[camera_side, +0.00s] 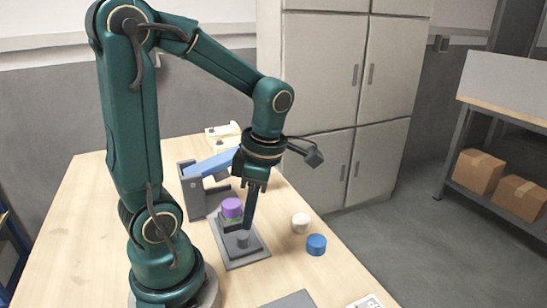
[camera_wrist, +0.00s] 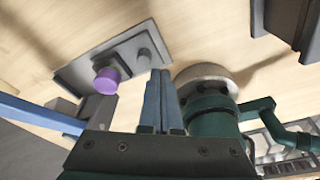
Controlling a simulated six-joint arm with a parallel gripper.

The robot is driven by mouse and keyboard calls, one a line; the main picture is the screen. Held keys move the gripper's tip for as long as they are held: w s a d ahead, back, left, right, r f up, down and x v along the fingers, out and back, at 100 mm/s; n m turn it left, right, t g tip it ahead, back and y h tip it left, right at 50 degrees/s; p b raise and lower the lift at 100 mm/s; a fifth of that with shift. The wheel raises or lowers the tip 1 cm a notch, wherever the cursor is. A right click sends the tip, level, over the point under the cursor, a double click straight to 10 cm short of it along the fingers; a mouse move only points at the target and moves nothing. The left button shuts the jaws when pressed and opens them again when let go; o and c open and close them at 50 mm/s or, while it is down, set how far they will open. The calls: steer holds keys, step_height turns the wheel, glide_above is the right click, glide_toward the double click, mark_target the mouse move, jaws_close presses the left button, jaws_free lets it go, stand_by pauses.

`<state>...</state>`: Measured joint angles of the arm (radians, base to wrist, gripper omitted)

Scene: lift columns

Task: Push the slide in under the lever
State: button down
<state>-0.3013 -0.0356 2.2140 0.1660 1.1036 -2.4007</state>
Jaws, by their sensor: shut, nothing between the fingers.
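My gripper (camera_side: 245,225) points down, fingers together and empty. Its tips are close to the knob; I cannot tell whether they touch.
A white cylinder (camera_side: 300,223) and a blue cylinder (camera_side: 316,245) stand right of the slide. White blocks (camera_side: 223,131) lie behind the lever. A grey plate (camera_side: 289,300) and a white panel (camera_side: 366,302) are at the front. The table's left side is clear.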

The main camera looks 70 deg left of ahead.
mark_target(236, 203)
steer(key=shift+s+f, duration=0.1)
steer(key=shift+f, duration=3.45)
steer(key=shift+a, duration=5.4)
steer(key=shift+d+r, duration=0.1)
steer(key=shift+d, duration=0.15)
steer(key=shift+r, duration=2.95)
steer(key=d+r+m+t, duration=0.3)
steer(key=d+m, duration=0.6)
steer(key=m, duration=0.6)
steer(key=d+r+m+t+h, duration=0.1)
steer(key=d+r+m+t, duration=0.3)
steer(key=d+m, duration=0.5)
steer(key=w+m, duration=0.1)
steer(key=m, duration=0.5)
